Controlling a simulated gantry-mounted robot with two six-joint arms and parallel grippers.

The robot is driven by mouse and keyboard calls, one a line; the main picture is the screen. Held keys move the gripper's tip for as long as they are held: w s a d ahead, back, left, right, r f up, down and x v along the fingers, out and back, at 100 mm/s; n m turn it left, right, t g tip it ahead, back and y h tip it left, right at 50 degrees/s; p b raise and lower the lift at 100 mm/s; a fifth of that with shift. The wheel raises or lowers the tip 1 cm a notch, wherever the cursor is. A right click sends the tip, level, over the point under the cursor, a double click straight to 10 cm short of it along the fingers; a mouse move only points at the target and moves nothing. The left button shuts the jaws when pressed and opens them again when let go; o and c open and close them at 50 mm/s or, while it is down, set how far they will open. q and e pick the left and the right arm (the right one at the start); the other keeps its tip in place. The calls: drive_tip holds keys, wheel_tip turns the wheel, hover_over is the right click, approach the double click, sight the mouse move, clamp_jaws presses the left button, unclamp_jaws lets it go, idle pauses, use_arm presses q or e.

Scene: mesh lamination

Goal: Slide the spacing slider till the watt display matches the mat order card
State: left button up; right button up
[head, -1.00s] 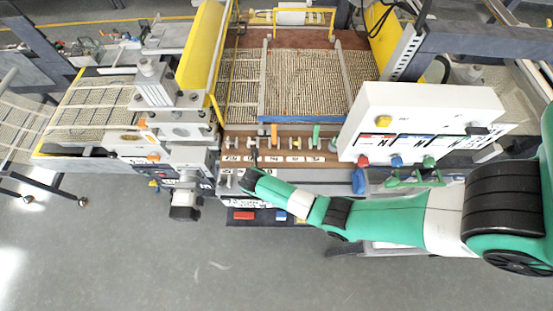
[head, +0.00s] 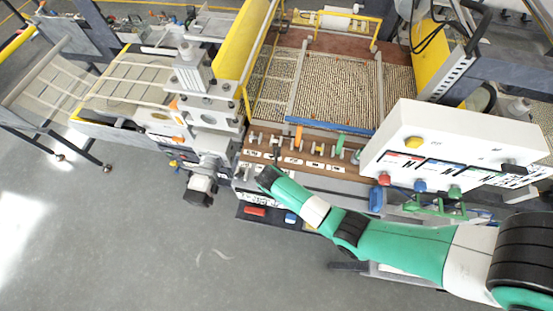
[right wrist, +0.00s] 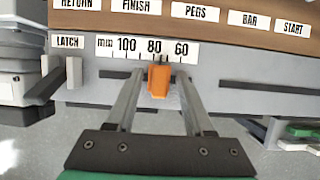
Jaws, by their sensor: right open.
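The orange spacing slider knob (right wrist: 158,80) shows in the right wrist view, just below the 80 on a white scale (right wrist: 150,48) marked min, 100, 80 and 60. My right gripper (right wrist: 160,76) is open, with one finger on each side of the knob and a gap visible on both sides. In the head view my right gripper (head: 266,176) is at the left part of the front rail; its fingertips are hard to make out. The white control box (head: 440,130) carries several display panels; their figures are unreadable here. I cannot pick out the mat order card. My left gripper is out of view.
A wooden strip (right wrist: 220,12) with labels, among them FINISH, PEGS, BAR and START, runs above the scale. A LATCH label (right wrist: 68,41) is to its left. The control box has red (head: 384,179), blue (head: 420,185) and green (head: 454,191) buttons. A mat (head: 345,90) lies behind.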

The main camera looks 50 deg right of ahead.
drive_tip(key=p+v, duration=0.1)
drive_tip(key=v, duration=1)
drive_tip(key=shift+f, duration=0.1)
